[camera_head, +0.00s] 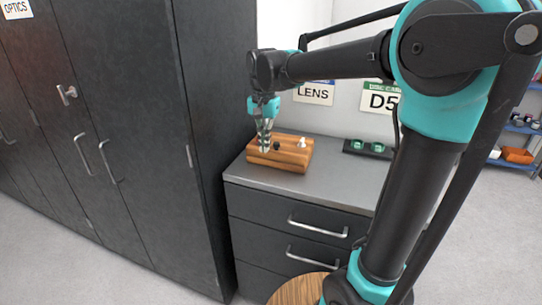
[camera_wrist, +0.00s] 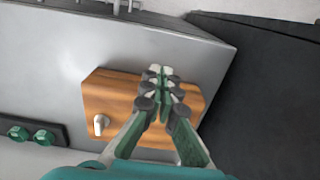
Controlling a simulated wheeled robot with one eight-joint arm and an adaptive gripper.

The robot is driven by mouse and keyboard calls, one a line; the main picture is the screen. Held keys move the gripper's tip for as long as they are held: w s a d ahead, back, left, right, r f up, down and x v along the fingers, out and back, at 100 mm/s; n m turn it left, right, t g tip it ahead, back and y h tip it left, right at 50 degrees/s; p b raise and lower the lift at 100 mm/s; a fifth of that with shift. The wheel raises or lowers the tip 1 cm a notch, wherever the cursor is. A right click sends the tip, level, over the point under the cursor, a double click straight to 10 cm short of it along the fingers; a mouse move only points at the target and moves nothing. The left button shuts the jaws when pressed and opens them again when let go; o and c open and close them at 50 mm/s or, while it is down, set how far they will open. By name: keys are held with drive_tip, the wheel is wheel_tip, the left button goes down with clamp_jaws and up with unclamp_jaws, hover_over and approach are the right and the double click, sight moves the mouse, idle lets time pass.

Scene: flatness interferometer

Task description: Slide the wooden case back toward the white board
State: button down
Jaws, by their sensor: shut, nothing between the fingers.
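The wooden case (camera_head: 293,154) lies on the grey top of the drawer cabinet, near its left end. It has a small white knob and a dark knob on top in the head view. It also shows in the wrist view (camera_wrist: 112,98), with the white knob at its left. My gripper (camera_head: 265,143) points down over the left part of the case. In the wrist view my gripper (camera_wrist: 161,72) is shut and empty, its fingertips at the case's drawer-side edge. I cannot tell whether they touch it. A white board or wall (camera_head: 340,122) stands behind the cabinet top.
A dark tray with green pieces (camera_head: 368,148) lies to the right of the case. A tall dark cabinet (camera_head: 190,120) stands close on the left. Signs reading LENS (camera_head: 314,93) and D5 (camera_head: 381,98) hang behind. The cabinet top is bare in front of the tray.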

sight(269, 170)
wheel_tip(269, 170, down, 9)
drive_tip(key=shift+f, duration=0.1)
drive_tip(key=w, duration=0.1)
drive_tip(key=w+d, duration=0.1)
drive_tip(key=shift+w+f, duration=0.35)
drive_tip(key=shift+w+d, duration=0.25)
drive_tip(key=shift+w, duration=0.3)
drive_tip(key=w+d, duration=0.2)
drive_tip(key=w, duration=0.2)
drive_tip(key=w+d, duration=0.1)
drive_tip(key=w, duration=0.3)
drive_tip(key=w+d, duration=0.2)
drive_tip(key=w, duration=0.3)
drive_tip(key=shift+w+d, duration=0.1)
drive_tip(key=shift+d, duration=0.2)
